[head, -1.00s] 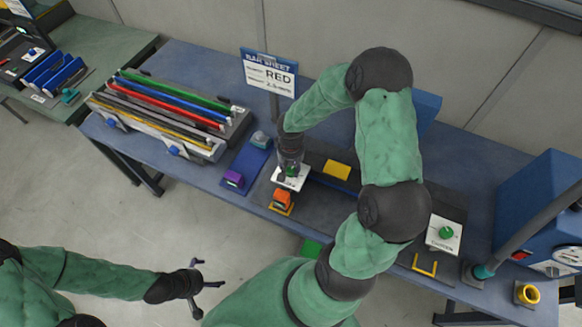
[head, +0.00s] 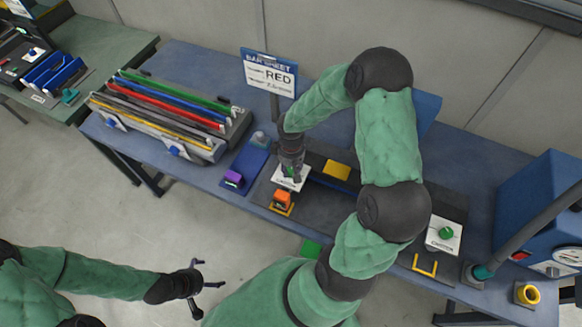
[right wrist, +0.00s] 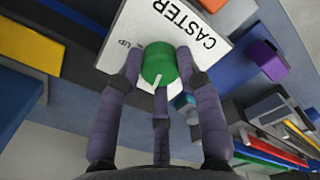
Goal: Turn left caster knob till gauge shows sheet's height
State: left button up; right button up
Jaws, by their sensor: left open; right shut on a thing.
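The left caster knob (right wrist: 159,64) is green with a white pointer line, on a white plate (right wrist: 195,28) lettered CASTER and UP. My right gripper (right wrist: 160,72) is shut on this knob, its fingers on either side. In the head view the right gripper (head: 291,168) comes down from above and mostly hides the knob. The bar sheet (head: 270,74) stands behind, reading RED and a height line too small to read surely. An orange gauge-like block (head: 282,200) sits in front of the plate; its reading is not legible. My left gripper (head: 197,280) is open and empty, away from the table.
A second green knob (head: 446,233) on a white plate lies to the right. A rack of coloured bars (head: 170,110) stands at the left. A purple block (head: 233,179) and a yellow block (head: 337,170) flank the gripper. A blue machine (head: 540,210) stands at the far right.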

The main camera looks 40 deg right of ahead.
aim_at(291, 170)
jog(key=shift+s+f, duration=0.1)
jog(key=shift+s, duration=0.05)
jog(key=o, duration=1.1)
jog(key=shift+o, duration=0.2)
jog(key=shift+r, duration=0.4)
notch_tip(291, 170, up, 11)
jog(key=shift+r, duration=0.15)
